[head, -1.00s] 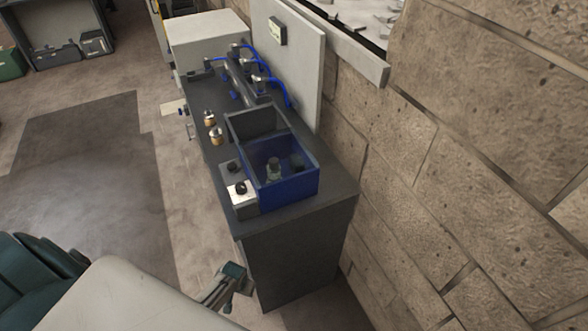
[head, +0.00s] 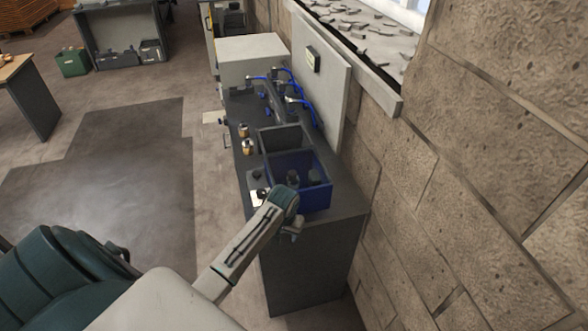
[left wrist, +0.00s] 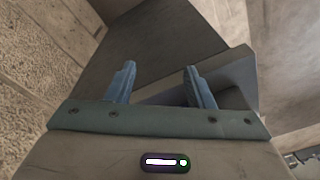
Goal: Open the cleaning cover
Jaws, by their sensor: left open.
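A dark grey bench (head: 312,250) stands against the wall. On its top are a blue open bin (head: 316,200) with dark bottle-like items (head: 293,178) and a dark grey open bin (head: 283,137). A white box-shaped unit (head: 253,62) stands at its far end. I cannot tell which part is the cleaning cover. My left gripper (head: 291,235) is at the bench's near end, by the blue bin, partly hidden by my wrist. In the left wrist view its two fingers (left wrist: 160,78) are apart with nothing between them, facing dark grey surfaces. My right gripper is not in view.
Brass-topped fittings (head: 245,138) stand on the bench's left edge, and blue hoses (head: 301,100) run behind. An upright grey panel (head: 322,85) and a block wall (head: 480,170) bound the right. The floor (head: 100,170) left of the bench is clear.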

